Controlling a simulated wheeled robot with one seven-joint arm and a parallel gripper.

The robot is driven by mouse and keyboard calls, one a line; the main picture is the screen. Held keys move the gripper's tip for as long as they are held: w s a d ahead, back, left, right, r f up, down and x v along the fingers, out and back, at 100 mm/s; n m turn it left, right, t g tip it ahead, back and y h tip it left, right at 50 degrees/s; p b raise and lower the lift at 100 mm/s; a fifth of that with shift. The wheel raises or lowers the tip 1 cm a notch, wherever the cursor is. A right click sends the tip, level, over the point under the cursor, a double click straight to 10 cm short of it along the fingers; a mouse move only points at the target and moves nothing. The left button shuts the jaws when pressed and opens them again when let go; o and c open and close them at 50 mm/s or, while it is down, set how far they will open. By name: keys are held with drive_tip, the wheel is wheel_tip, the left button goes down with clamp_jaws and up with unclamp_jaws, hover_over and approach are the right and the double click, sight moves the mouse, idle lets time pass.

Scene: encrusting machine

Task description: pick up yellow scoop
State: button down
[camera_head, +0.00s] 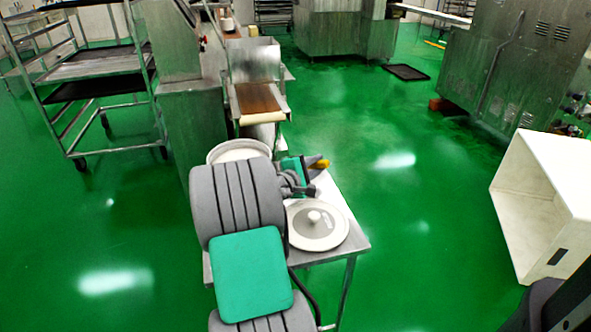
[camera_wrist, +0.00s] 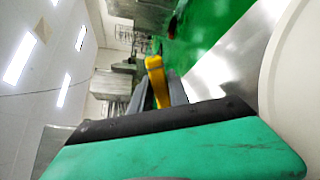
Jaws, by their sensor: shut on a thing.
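The yellow scoop (camera_head: 322,164) shows as a small yellow piece at my gripper's tip, just above the small metal table. In the wrist view the yellow scoop (camera_wrist: 156,80) stands up between the two grey fingers. My gripper (camera_head: 314,161) is shut on it, and in the wrist view the fingers (camera_wrist: 158,95) press it from both sides. Most of the scoop is hidden by the gripper, and I cannot tell whether it touches the table.
The metal table (camera_head: 341,257) carries a round lid with a knob (camera_head: 317,225) and a white tub (camera_head: 238,150), beside my arm. A conveyor machine (camera_head: 258,95) stands behind. A rack (camera_head: 90,67) is at left, a large white bin (camera_head: 540,205) at right. Green floor between is mostly clear.

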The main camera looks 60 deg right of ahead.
drive_tip(key=shift+r, duration=0.1)
wheel_tip(320, 180, up, 10)
drive_tip(key=p, duration=0.4)
drive_tip(key=c, duration=1.8)
unclamp_jaws()
clamp_jaws()
